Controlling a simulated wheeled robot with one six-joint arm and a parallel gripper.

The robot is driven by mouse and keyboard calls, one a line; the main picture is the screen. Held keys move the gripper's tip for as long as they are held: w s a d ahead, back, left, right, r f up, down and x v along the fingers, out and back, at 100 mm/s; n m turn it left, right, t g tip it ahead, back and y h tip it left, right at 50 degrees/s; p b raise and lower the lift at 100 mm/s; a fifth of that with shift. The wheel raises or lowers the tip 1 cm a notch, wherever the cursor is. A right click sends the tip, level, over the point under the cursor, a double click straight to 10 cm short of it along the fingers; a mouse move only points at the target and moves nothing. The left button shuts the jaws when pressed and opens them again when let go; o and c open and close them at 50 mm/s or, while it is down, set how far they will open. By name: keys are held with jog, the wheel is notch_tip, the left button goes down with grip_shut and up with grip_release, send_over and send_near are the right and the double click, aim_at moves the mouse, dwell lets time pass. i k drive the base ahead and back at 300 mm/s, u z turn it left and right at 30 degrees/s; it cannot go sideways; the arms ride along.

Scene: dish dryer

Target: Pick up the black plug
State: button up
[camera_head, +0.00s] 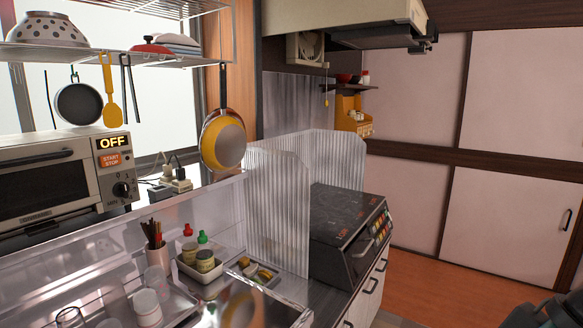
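A pale power outlet block (181,180) stands on the ledge by the window, behind the counter. Dark cords run to it, and small dark and pale plug shapes sit at its top. They are too small to tell for sure which is the black plug. A dark boxy item (160,192) lies just left of the block. My gripper's fingers do not show. Only a dark shape, perhaps part of my arm, shows at the bottom right corner, far from the outlet.
A toaster oven (60,178) stands left of the outlet. A yellow pan (223,141) hangs to its right. Clear ribbed panels (277,210) screen the black stove (345,235). A utensil cup (158,256) and condiment tray (202,268) stand in front. Orange floor (460,285) is open at right.

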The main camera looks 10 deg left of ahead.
aim_at(180, 171)
jog(key=z, duration=0.65)
jog(key=i, duration=2.05)
jog(key=u, duration=2.8)
